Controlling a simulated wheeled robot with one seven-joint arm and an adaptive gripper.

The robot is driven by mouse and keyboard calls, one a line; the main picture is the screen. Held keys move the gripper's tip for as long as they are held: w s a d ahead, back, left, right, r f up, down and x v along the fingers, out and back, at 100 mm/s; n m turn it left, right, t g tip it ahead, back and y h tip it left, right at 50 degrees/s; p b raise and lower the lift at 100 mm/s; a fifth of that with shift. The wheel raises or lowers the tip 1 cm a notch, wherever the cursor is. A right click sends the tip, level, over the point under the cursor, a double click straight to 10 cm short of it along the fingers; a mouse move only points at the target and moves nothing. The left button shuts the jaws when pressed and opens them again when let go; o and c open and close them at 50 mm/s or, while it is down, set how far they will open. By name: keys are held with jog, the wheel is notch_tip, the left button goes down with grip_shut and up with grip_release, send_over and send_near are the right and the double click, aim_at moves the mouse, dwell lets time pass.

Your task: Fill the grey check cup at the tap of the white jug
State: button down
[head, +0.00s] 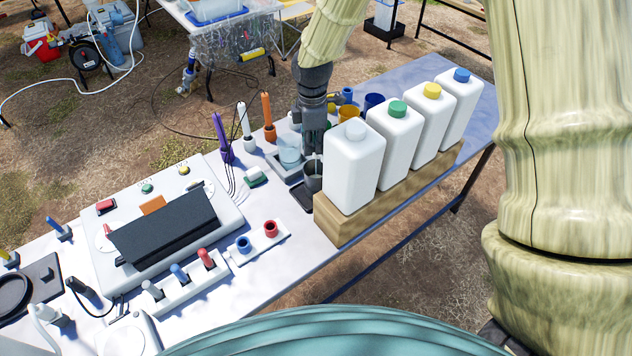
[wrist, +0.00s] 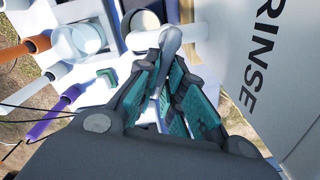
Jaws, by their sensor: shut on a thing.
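The white jug (head: 352,170) with the pale grey cap stands nearest on a wooden stand. It also shows in the wrist view (wrist: 275,75), marked RINSE. Its grey tap (wrist: 172,38) sticks out to the left, with a lever running down between my fingers. My gripper (wrist: 166,75) is shut on that tap lever, pointing down beside the jug in the head view (head: 313,148). The grey check cup (head: 312,172) stands upright just below my gripper, close to the jug. Its round rim shows beside the tap in the wrist view (wrist: 142,20). I cannot tell its water level.
Several white jugs share the wooden stand (head: 390,197). A clear beaker (head: 289,150), coloured probes in holders (head: 268,115) and thin cables stand left of my gripper.

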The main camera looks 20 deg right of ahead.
dwell(0.3)
jog(key=n, duration=0.1)
jog(key=s+n+p, duration=0.1)
jog(key=n, duration=0.3)
jog(key=shift+s+d+p, duration=0.15)
jog(key=shift+s+p, duration=0.15)
jog(key=c, duration=1.4)
grip_release()
jog(key=shift+c, duration=0.2)
notch_tip(320, 180, up, 12)
